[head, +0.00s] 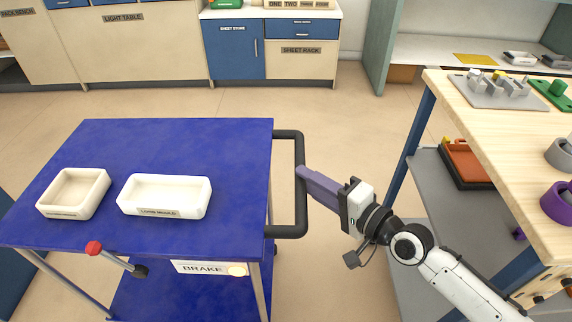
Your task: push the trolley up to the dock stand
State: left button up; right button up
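The trolley has a blue top (160,145), a lower blue shelf and a black handle (300,215) on its right side. My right gripper (302,173) reaches in from the right, its purple fingertips at the handle's upright bar. From above the fingers overlap, so I cannot tell whether they are shut on the bar or only beside it. A brake lever with a red knob (93,248) and a "BRAKE" label (200,267) are on the trolley's near side. No dock stand can be made out. My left gripper is not in view.
Two white moulds, a square one (73,194) and a long one (164,196), sit on the trolley. A wooden-topped bench (490,130) stands at right. Cabinets (150,45) line the back; open floor (340,120) lies between.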

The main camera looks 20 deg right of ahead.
jog(key=x, duration=0.7)
jog(key=shift+b, duration=0.4)
jog(key=shift+w+a, duration=0.1)
jog(key=shift+a, duration=0.05)
grip_shut()
